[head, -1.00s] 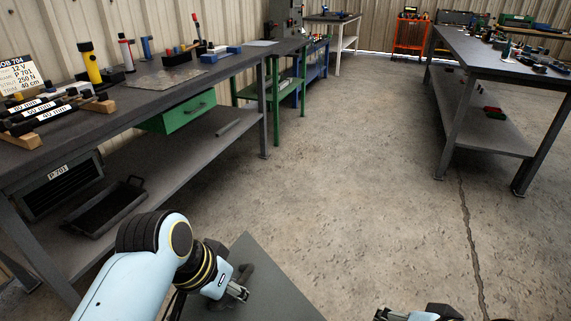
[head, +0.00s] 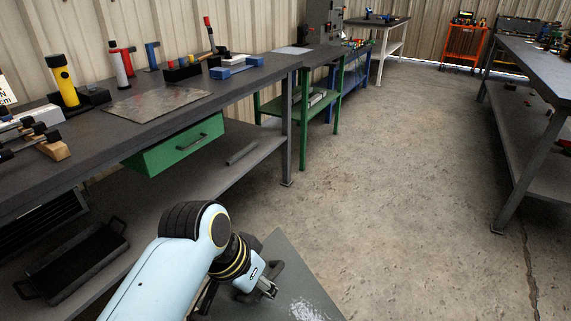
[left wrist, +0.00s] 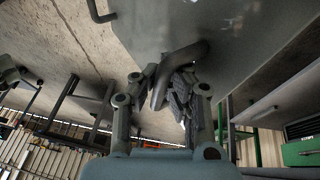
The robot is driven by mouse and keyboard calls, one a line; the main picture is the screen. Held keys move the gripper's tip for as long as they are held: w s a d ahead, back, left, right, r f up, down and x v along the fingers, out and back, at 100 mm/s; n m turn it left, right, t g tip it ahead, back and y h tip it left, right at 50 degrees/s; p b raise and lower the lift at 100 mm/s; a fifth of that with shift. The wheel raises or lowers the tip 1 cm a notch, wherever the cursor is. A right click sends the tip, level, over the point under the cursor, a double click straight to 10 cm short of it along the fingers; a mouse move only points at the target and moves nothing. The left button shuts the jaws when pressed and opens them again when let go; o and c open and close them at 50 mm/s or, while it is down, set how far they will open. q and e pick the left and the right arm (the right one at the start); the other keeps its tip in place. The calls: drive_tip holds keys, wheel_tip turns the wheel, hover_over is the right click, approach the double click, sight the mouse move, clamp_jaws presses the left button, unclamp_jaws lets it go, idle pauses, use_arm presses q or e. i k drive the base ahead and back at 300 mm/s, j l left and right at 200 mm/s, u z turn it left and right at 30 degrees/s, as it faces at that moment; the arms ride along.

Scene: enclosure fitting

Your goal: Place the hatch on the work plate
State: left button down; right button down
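The hatch (head: 300,292) is a flat grey panel with a dark bent handle, low in the head view. It fills the top of the left wrist view (left wrist: 250,35), where a second dark handle shows at its far edge. My left gripper (head: 268,290) is shut on the near handle, which lies between its fingers in the left wrist view (left wrist: 168,98). The panel is held clear of the benches. The work plate appears to be the mottled metal sheet (head: 155,104) lying flat on the left bench, beyond my left gripper. My right gripper is out of view.
The left bench (head: 240,86) carries a yellow-and-black cylinder (head: 62,80) left of the sheet and blue blocks (head: 236,67) behind it. A green drawer (head: 175,146) hangs below. Another bench (head: 528,70) stands at the right. The concrete floor (head: 385,170) between is clear.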

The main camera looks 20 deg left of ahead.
sight(146, 102)
drive_tip(key=i, duration=1.3)
drive_tip(key=i+u, duration=0.35)
drive_tip(key=i+l+u, duration=0.15)
drive_tip(key=i+u, duration=0.2)
drive_tip(key=k, duration=0.05)
